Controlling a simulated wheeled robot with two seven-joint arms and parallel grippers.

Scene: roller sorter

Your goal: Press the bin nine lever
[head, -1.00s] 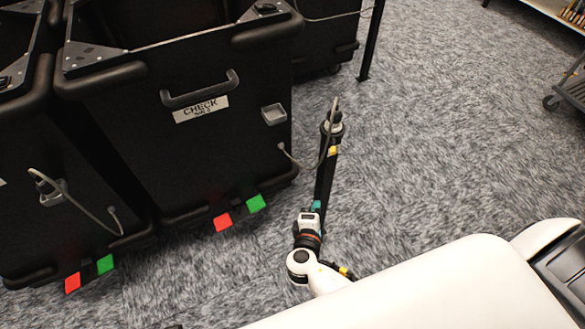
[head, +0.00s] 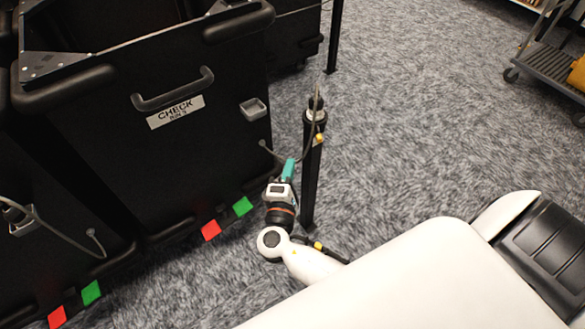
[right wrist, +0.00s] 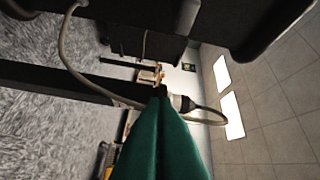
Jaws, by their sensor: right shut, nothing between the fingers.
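A black bin (head: 190,150) in the head view carries a CHECK label (head: 175,111) whose number is too small to read surely. At its foot, a red pedal (head: 211,230) and a green pedal (head: 243,206) stick out side by side; they look like its levers. My right gripper (head: 289,170) has teal fingers, shut and empty, beside the bin's right edge, to the right of and above the green pedal in the picture. The teal fingers also show in the right wrist view (right wrist: 160,130), with no pedal seen there. My left gripper is not in view.
A black post (head: 313,165) with a cable plugged in its top stands close to my right gripper. The cable (head: 302,157) runs to the bin. Another bin at left has red (head: 57,317) and green (head: 91,292) pedals. Grey carpet (head: 430,130) lies free at right.

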